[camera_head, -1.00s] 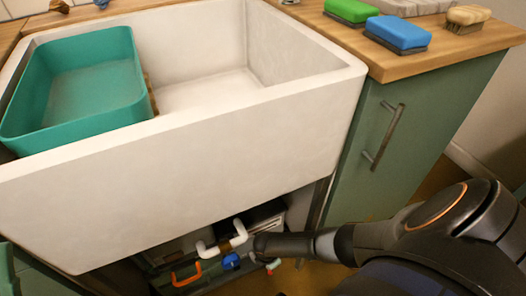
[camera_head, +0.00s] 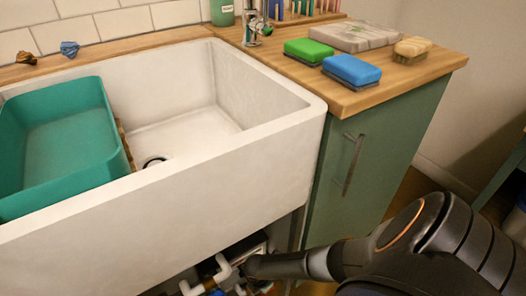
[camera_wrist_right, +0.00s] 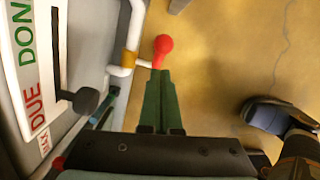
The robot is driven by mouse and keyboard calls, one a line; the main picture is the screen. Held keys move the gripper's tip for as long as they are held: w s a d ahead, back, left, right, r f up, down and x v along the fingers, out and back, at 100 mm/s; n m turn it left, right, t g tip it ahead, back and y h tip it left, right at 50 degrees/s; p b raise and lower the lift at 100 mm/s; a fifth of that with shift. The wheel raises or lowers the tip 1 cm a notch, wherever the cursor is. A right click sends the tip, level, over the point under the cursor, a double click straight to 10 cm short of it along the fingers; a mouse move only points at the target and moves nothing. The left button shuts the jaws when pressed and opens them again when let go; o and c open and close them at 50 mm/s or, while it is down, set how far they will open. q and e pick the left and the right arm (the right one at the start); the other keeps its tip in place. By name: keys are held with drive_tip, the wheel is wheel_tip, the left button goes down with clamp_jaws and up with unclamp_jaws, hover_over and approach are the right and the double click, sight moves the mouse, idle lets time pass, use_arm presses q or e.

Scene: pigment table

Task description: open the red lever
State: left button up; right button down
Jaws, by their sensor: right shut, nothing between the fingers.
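In the right wrist view a round red knob (camera_wrist_right: 164,45) sits just past the fingertips of my right gripper (camera_wrist_right: 160,74). A short pale stem (camera_wrist_right: 144,64) runs from beside the knob to a white pipe with a brass-coloured collar. The green fingers are closed together and empty. They look close to the knob, but I cannot tell whether they touch it. In the head view my right arm reaches in from the right to white pipes (camera_head: 222,270) under the sink, and the red knob is not clear there. My left gripper is not in view.
The white sink (camera_head: 240,165) overhangs the pipes, with a teal basin (camera_head: 60,150) in it. A green cabinet (camera_head: 375,165) stands to the right. In the right wrist view a white panel lettered DUE and DONE (camera_wrist_right: 30,70) with a dark knob (camera_wrist_right: 86,100) is close on the left.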

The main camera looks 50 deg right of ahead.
use_arm(q)
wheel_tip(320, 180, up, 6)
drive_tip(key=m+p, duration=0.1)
drive_tip(key=p, duration=0.4)
use_arm(e)
wheel_tip(320, 180, up, 8)
drive_tip(key=a+h+b, duration=0.1)
drive_tip(key=a+b, duration=0.4)
drive_tip(key=a, duration=0.1)
drive_tip(key=shift+m+t, duration=0.3)
drive_tip(key=shift+t, duration=0.1)
drive_tip(key=shift+d+f+b, duration=0.95)
drive_tip(key=shift+f+b, duration=0.5)
drive_tip(key=shift+f, duration=0.55)
drive_tip(key=shift+d+f+b, duration=0.95)
drive_tip(key=shift+f+b, duration=0.5)
drive_tip(key=shift+f, duration=0.55)
drive_tip(key=shift+d+f+b, duration=0.95)
drive_tip(key=shift+f+b, duration=0.5)
drive_tip(key=shift+f, duration=0.55)
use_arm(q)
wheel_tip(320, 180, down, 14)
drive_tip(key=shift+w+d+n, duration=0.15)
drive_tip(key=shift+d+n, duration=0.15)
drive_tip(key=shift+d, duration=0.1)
